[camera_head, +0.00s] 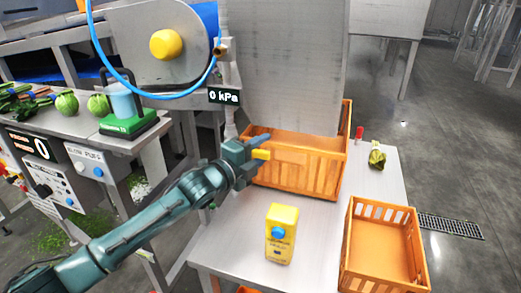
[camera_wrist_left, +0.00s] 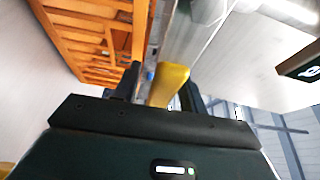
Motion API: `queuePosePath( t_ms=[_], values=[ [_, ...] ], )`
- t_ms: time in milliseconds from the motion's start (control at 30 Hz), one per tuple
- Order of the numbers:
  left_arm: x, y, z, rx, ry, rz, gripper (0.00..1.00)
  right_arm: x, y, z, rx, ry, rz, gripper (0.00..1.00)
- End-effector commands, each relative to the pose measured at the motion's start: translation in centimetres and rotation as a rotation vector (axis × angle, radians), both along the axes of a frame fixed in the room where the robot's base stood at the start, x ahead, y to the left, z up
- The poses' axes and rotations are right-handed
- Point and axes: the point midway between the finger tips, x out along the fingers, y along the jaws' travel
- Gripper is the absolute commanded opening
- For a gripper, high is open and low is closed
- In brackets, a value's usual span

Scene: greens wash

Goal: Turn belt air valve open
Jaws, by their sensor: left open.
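My left gripper (camera_head: 257,150) reaches in from the left to the front of a pale vertical pipe (camera_head: 230,118). A yellow handle (camera_head: 261,154), which looks like the air valve's lever, shows at its fingertips. In the left wrist view the yellow handle (camera_wrist_left: 170,84) stands between the two open fingers of the left gripper (camera_wrist_left: 160,88). I cannot tell whether either finger touches it. The valve body is mostly hidden behind my gripper. A black display (camera_head: 224,96) above reads 0 kPa. My right gripper is not in view.
An orange crate (camera_head: 327,172) stands just behind my gripper under a grey metal chute (camera_head: 288,70). A blue hose (camera_head: 103,52) hangs at upper left.

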Motion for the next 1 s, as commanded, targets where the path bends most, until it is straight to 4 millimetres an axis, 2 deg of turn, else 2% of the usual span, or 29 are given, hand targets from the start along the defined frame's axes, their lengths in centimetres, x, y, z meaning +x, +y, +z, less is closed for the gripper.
queuePosePath(
  t_ms=[100, 600, 1000],
  values=[
    [-0.01, 0.0, 0.01, 0.0, 0.0, 0.0, 0.42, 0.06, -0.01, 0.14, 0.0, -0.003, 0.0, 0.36],
    [-0.04, 0.02, 0.01, -0.001, 0.001, 0.0, 0.01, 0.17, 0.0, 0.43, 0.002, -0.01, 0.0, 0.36],
    [-0.04, 0.02, 0.05, -0.006, 0.002, 0.0, 0.0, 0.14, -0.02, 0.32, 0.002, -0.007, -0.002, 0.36]
  ],
)
